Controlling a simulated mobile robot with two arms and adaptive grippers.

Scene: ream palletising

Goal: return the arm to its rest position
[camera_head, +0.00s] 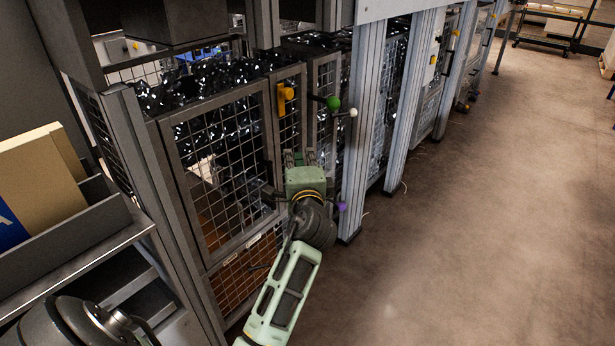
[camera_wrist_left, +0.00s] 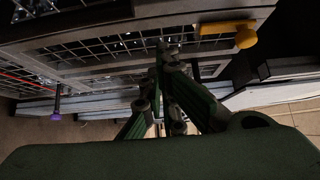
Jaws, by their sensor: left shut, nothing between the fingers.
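My left arm reaches up from the bottom of the head view, pale green with a dark wrist joint. My left gripper (camera_head: 299,156) is in front of the wire-mesh cage doors, near the post between two panels. In the left wrist view the fingers of the left gripper (camera_wrist_left: 164,50) come together at their tips, with nothing between them. Whether the fingertips touch the cage frame cannot be told. My right gripper is not in view.
The mesh door (camera_head: 215,170) has a yellow latch (camera_head: 286,97), also in the left wrist view (camera_wrist_left: 238,32). Green (camera_head: 333,103), white (camera_head: 353,113) and purple (camera_head: 342,206) knobs stick out nearby. A shelf with cardboard (camera_head: 40,185) stands left. Open floor (camera_head: 480,220) lies right.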

